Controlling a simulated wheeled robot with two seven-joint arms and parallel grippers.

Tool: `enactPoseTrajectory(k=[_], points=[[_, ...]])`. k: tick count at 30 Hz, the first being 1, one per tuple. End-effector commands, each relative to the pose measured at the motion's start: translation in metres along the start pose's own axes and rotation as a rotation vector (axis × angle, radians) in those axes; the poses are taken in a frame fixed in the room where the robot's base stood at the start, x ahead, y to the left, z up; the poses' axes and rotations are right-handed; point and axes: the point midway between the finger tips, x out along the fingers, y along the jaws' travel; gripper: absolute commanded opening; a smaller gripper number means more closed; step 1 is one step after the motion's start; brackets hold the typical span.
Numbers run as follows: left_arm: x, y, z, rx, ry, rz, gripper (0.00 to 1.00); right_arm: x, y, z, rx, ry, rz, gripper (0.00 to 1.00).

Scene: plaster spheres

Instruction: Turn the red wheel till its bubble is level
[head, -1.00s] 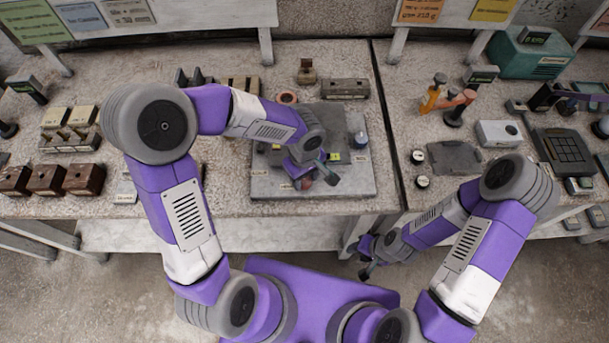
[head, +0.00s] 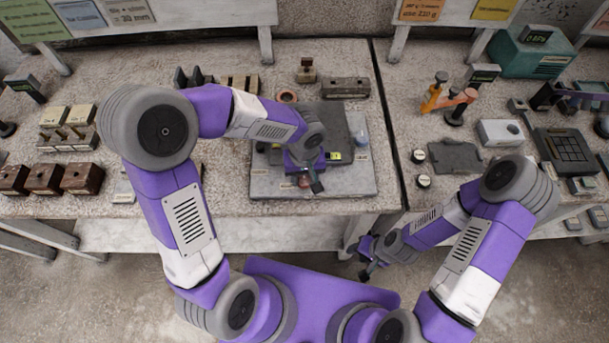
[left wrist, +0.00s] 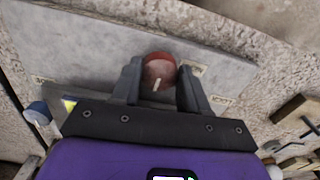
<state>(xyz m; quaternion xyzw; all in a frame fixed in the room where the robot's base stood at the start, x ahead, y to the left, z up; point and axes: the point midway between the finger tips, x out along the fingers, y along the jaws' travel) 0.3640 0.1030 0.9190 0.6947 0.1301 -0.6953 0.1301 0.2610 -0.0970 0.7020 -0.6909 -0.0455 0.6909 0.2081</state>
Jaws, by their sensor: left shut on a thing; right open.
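The red wheel (left wrist: 158,68) with a pale index mark sits between the two fingers of my left gripper (left wrist: 161,82) in the left wrist view. The gripper is shut on it. In the head view the red wheel (head: 304,182) is mostly covered by my left gripper (head: 306,178). A yellow-green bubble vial (head: 334,156) shows just right of the gripper on the grey plate (head: 345,187). Its bubble is too small to read. In the left wrist view a yellow patch (left wrist: 70,103) is partly covered by the gripper. My right gripper (head: 368,268) is open and empty, in front of the bench.
A blue-grey wheel (head: 360,140) stands on the plate's right side; it also shows in the left wrist view (left wrist: 37,112). Brown blocks (head: 45,179) are at the left. A white box (head: 500,133) and a dark flat device (head: 563,150) are on the right bench.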

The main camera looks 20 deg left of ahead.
Motion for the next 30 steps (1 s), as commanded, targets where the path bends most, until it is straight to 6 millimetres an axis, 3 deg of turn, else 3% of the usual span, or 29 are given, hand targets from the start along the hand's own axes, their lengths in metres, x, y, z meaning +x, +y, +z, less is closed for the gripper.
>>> enactPoseTrajectory(k=[30], points=[[-0.002,-0.002,-0.002,0.967,0.003,-0.001,0.14,-0.014,-0.005,0.001,0.000,0.000,0.000,0.43]])
